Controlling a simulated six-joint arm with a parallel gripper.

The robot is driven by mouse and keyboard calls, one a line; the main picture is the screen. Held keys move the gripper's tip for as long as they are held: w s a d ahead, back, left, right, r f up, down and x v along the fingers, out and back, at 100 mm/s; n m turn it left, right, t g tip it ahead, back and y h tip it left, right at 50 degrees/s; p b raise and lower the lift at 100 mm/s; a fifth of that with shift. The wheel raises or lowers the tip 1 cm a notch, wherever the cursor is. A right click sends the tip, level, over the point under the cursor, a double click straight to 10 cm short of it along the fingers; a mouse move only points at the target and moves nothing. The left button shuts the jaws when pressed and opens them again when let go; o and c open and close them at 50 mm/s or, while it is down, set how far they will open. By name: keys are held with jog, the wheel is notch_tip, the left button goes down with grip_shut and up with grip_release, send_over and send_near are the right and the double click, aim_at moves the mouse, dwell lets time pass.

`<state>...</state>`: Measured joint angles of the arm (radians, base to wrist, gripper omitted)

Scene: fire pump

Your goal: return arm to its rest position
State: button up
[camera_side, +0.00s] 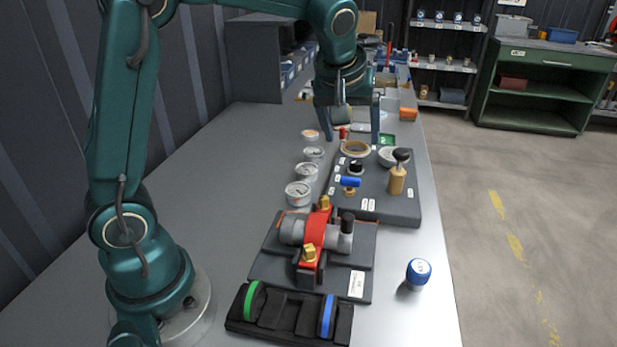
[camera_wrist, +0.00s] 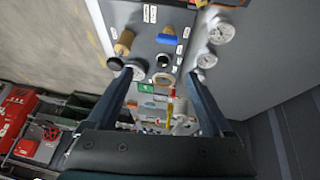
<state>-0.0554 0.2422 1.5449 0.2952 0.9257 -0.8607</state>
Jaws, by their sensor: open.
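My gripper (camera_side: 350,132) hangs fingers-down over the far end of the grey panel (camera_side: 405,208), with its two fingers spread apart and nothing between them. In the wrist view the open fingers of my gripper (camera_wrist: 158,82) frame the far end of the same panel. My arm reaches from its base at the lower left up and across to the bench's far part. Whether the fingertips touch anything is hard to tell.
The panel carries a blue-handled valve (camera_side: 350,182), a black-knobbed brass lever (camera_side: 397,180) and a tan ring (camera_side: 356,148). Several gauges (camera_side: 299,193) line its left. Nearer are the red-and-grey pump (camera_side: 316,240), a black rack (camera_side: 281,311) with green and blue rings, and a blue-capped piece (camera_side: 418,271).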

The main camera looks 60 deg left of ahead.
jog(key=s+d+r+m+t+h, duration=0.1)
jog(key=s+d+r+m+h, duration=0.2)
jog(key=s, duration=0.9)
jog(key=s+d+f+m, duration=0.4)
jog(key=s+m, duration=0.2)
jog(key=s, duration=0.2)
jog(key=shift+f, duration=0.25)
